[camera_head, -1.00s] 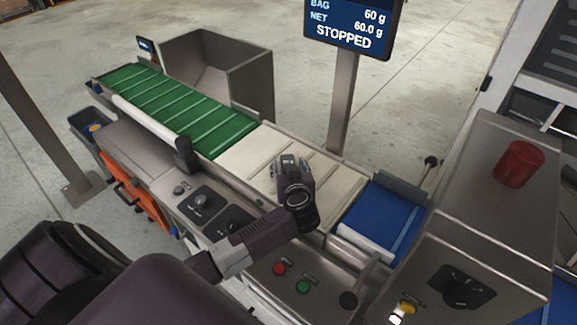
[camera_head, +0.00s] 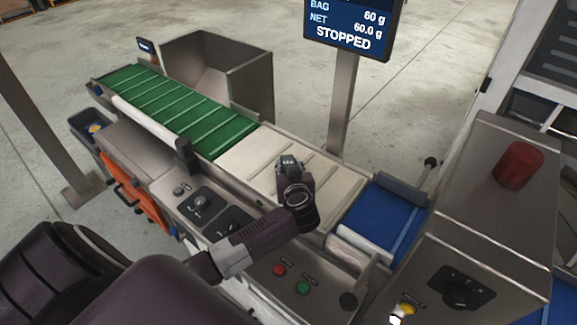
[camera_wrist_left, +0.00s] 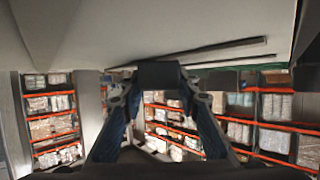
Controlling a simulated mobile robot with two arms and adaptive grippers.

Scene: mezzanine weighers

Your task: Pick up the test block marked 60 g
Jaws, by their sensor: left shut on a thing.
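My left gripper (camera_head: 290,160) is over the white belt section of the weigher. In the left wrist view, its two fingers (camera_wrist_left: 160,95) are shut on a small dark block (camera_wrist_left: 158,74), held between the tips. No marking can be read on the block, so I cannot tell from its face whether it is the 60 g one. In the head view the gripper hides the block, and I cannot tell whether it touches the belt. My right gripper is not in view.
The display (camera_head: 350,30) reads BAG 60 g, NET 60.0 g, STOPPED. A green belt (camera_head: 180,110) lies to the left, a blue belt (camera_head: 375,222) to the right. An open metal bin (camera_head: 250,80) stands behind. A red cylinder (camera_head: 518,165) sits on the right-hand cabinet.

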